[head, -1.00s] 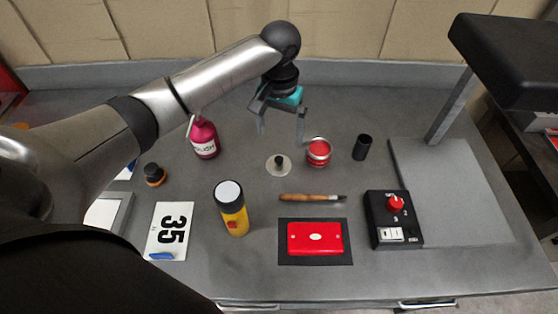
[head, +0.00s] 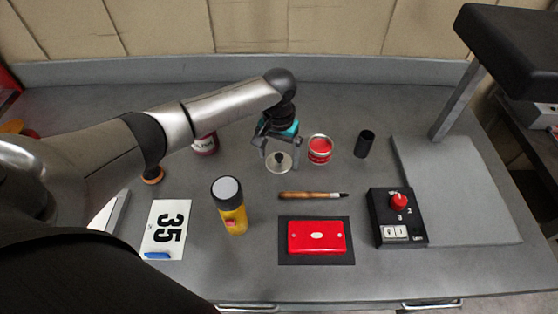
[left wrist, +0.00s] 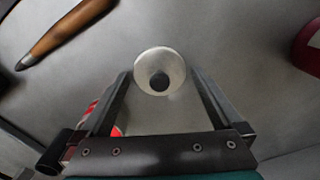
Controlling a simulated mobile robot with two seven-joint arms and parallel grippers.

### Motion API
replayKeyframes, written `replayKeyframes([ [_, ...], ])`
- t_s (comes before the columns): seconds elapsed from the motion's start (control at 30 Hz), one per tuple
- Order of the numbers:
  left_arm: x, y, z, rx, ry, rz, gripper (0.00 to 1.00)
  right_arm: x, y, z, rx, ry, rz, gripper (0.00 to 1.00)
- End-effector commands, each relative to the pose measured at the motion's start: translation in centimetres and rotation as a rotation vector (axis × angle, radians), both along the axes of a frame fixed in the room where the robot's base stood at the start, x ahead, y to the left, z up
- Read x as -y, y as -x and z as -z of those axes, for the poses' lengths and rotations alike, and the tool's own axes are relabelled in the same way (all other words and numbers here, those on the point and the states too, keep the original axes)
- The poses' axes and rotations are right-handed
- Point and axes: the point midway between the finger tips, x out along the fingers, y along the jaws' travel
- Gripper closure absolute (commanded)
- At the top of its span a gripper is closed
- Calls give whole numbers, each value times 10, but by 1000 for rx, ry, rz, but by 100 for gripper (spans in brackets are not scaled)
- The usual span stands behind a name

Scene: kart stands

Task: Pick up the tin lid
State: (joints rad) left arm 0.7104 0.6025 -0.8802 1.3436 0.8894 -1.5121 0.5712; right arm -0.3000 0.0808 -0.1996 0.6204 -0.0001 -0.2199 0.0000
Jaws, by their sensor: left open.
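The tin lid (head: 279,168) is a pale round disc with a dark knob on top, lying flat on the grey worktop. It also shows in the left wrist view (left wrist: 147,84), framed between the finger ends. My left gripper (head: 280,157) is open and points down over the lid, one finger to each side of the knob. I cannot tell exactly how high the fingertips are above the lid. The open red tin (head: 320,151) stands just right of the gripper. My right gripper is not in view.
A black cylinder (head: 365,144) stands right of the tin. A red box (head: 316,237) and black switch box (head: 396,218) sit nearer.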

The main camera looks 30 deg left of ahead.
Motion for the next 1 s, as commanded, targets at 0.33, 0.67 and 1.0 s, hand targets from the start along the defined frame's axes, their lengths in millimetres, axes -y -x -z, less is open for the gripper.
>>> replayKeyframes([
  [0.33, 0, 0, 0, 0, 1, 0, 28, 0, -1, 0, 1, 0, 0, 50],
  [0.67, 0, 0, -1, 0, 1, 0, 65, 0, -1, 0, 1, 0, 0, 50],
  [1.0, 0, 0, -3, 0, 1, 0, 70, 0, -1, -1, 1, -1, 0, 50],
])
